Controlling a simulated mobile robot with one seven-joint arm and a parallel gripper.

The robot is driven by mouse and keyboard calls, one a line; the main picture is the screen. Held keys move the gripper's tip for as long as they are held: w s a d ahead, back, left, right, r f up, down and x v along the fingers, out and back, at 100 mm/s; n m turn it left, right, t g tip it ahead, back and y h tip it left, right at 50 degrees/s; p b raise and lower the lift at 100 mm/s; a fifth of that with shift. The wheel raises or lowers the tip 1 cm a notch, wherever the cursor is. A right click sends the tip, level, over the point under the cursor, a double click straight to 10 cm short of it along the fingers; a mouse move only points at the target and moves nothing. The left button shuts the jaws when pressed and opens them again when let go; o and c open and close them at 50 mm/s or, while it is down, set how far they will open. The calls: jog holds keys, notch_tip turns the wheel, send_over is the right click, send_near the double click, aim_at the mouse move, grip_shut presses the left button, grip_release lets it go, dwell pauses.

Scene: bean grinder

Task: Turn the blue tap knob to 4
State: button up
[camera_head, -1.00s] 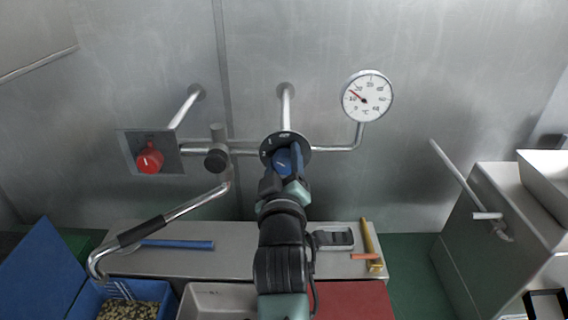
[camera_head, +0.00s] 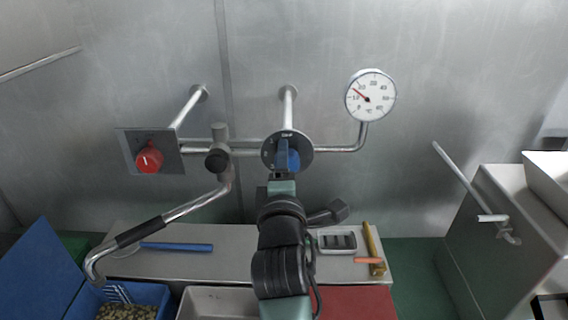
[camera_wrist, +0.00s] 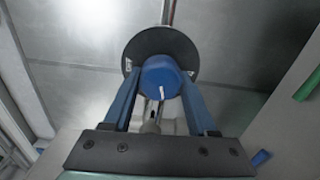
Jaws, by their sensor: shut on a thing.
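The blue tap knob (camera_wrist: 160,76) sits in front of a round dark dial plate with white marks (camera_head: 271,151) on the pipe. It shows between my fingers in the wrist view; in the head view my gripper mostly covers it. My gripper (camera_head: 287,155) has blue fingers and is shut on the knob, one finger on either side. In the wrist view my gripper (camera_wrist: 160,98) reaches up to the knob from below. Most of the dial's numbers are hidden or too small to read, so the knob's setting cannot be told.
A red knob (camera_head: 149,159) on a square plate is to the left. A round thermometer gauge (camera_head: 370,95) is at upper right. A bent pipe with a black grip (camera_head: 141,231) hangs lower left. A grey bench (camera_head: 215,262) below holds a blue tool and a brass hammer.

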jog(key=n, duration=0.6)
jog(key=shift+d+f+n+b, duration=0.1)
jog(key=shift+f+n+b, duration=0.15)
jog(key=shift+n+b, duration=0.05)
jog(key=n, duration=0.5)
jog(key=shift+d+n, duration=0.1)
jog(key=shift+n, duration=0.2)
jog(key=o, duration=1.4)
jog(key=shift+c, duration=0.2)
jog(key=shift+b, duration=0.3)
